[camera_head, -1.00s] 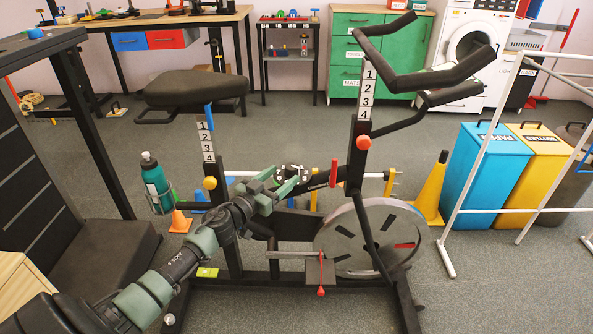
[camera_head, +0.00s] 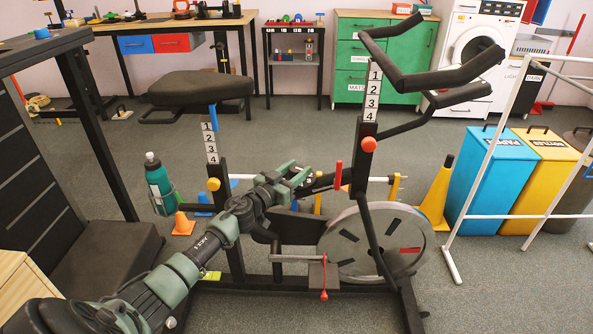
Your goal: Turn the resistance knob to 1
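The exercise bike (camera_head: 290,282) stands in the middle of the head view. A red upright lever (camera_head: 338,175) sits on its sloping frame tube; I cannot tell whether this is the resistance knob, and I read no setting on it. A round red knob (camera_head: 368,145) is on the handlebar post and a yellow knob (camera_head: 213,184) on the seat post. My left gripper (camera_head: 298,177) is over the frame between the posts, left of the red lever and apart from it. Its fingers look spread, with nothing seen between them. My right gripper is out of view.
The flywheel (camera_head: 335,265) and a hanging red-tipped part (camera_head: 324,295) are below right. A yellow cone (camera_head: 436,195), bins (camera_head: 487,180) and a white rack (camera_head: 452,240) stand right.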

